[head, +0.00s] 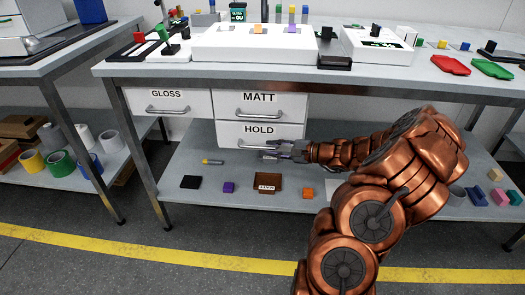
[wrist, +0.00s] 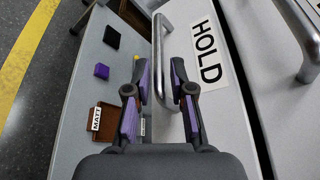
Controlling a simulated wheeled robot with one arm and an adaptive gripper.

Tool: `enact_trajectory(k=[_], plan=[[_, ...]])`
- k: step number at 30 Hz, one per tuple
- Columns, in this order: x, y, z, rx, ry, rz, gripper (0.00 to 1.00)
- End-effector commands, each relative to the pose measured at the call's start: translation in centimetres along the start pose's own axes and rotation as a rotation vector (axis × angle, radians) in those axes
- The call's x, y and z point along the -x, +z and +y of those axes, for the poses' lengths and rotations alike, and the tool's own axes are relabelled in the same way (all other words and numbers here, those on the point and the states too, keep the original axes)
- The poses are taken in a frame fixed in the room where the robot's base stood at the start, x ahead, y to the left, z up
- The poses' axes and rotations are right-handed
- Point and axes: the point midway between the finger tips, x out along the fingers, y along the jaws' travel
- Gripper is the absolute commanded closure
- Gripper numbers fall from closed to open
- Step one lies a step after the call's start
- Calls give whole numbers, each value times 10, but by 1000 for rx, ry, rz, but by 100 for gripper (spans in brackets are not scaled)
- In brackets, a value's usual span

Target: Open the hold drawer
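The hold drawer (head: 232,131) is a white front labelled HOLD, under the MATT drawer, and it looks closed. Its silver bar handle (wrist: 159,45) shows in the wrist view, beside the HOLD label (wrist: 206,52). My gripper (head: 272,153) is at the handle in the head view, partly covering the drawer's lower edge. In the wrist view my gripper (wrist: 162,68) has its fingers apart, one on each side of the handle bar. A gap shows between the fingers and the bar. Contact is not visible.
The MATT drawer (head: 258,104) and GLOSS drawer (head: 168,102) look closed. On the lower shelf lie a brown tray (head: 268,191), a purple block (head: 228,187), a black square (head: 190,182) and an orange block (head: 308,193). A table leg (head: 137,155) stands left.

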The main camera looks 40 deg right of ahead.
Motion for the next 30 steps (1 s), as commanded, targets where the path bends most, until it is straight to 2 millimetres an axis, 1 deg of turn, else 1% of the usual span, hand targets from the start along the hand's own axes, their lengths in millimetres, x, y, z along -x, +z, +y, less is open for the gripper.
enact_trajectory(k=[1,3,9,13,20,27,30], plan=[[-9,0,2,1,3,-3,77],[-19,0,2,1,3,-2,77],[-37,-1,2,0,2,1,77],[-41,-1,1,0,2,2,77],[-42,0,1,0,2,1,77],[-41,0,1,0,2,1,100],[-41,0,1,0,2,1,100]])
